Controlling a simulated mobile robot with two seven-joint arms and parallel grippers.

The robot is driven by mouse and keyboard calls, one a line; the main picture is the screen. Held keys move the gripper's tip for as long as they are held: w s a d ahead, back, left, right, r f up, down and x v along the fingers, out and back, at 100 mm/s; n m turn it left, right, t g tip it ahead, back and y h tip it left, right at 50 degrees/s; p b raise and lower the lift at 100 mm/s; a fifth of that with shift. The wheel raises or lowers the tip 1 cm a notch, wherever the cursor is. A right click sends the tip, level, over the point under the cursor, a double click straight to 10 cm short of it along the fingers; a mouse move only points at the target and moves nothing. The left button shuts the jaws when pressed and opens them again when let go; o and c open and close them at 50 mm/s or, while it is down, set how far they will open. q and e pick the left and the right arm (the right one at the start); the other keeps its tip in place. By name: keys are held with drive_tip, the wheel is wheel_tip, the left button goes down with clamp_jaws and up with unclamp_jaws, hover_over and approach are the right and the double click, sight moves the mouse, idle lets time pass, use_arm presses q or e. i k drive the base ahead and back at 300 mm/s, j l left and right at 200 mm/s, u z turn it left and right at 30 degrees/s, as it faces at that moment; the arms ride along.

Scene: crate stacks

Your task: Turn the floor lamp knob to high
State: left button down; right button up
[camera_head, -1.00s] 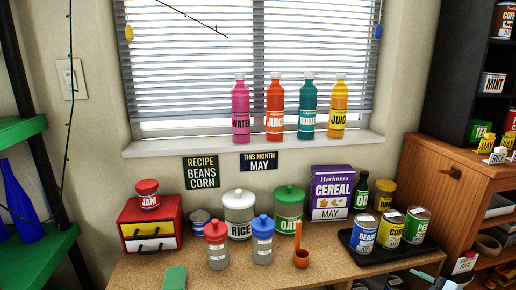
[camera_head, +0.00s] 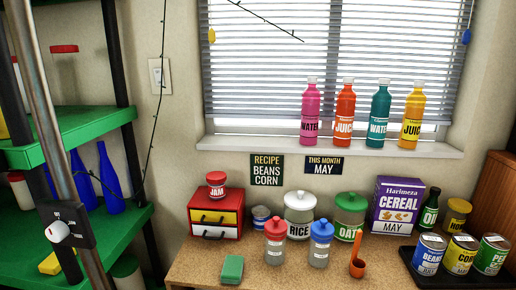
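The floor lamp shows as a grey metal pole (camera_head: 46,95) at the far left, leaning slightly in the picture. A dark switch box (camera_head: 82,214) is fixed on the pole. A round white knob (camera_head: 57,231) sits on the box's face, with a small reddish mark at its right side. Small pale lettering is on the box around the knob, too small to read surely, so I cannot tell the setting. The lamp's head and foot are out of view. Neither of my grippers is in view, and nothing touches the knob.
Green shelves (camera_head: 92,128) with blue bottles (camera_head: 110,180) stand behind the pole. A wooden table (camera_head: 205,262) to the right carries a red drawer box (camera_head: 216,212), jars, shakers and cans. Bottles line the windowsill (camera_head: 330,147). A hanging wire runs down near the light switch (camera_head: 160,77).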

sight(58, 231)
drive_tip(key=z, duration=1.25)
drive_tip(key=u, duration=2.45)
